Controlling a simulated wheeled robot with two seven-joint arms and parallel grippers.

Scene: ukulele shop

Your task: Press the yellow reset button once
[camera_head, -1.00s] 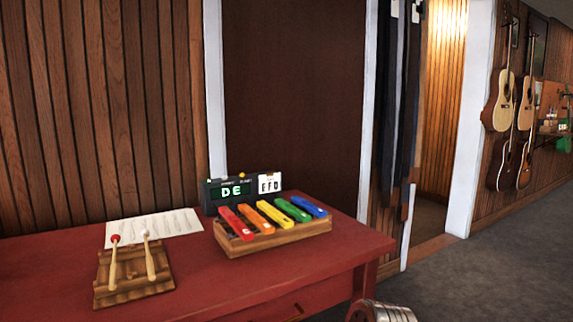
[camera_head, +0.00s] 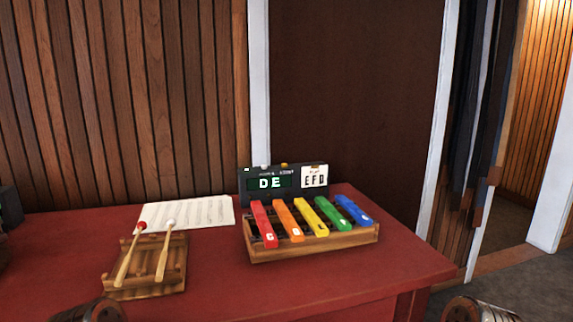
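In front is a wooden xylophone (camera_head: 315,243) with red, orange, yellow, green and blue bars. Neither gripper shows; only rounded metallic parts of my arms appear at the bottom left and bottom right edges, well apart from the box.
A wooden rack (camera_head: 146,283) with a red-headed and a white-headed mallet stands at the left front of the red table (camera_head: 232,293). A music sheet (camera_head: 187,213) lies behind it. A dark object (camera_head: 10,207) is at the left edge. A doorway opens at right.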

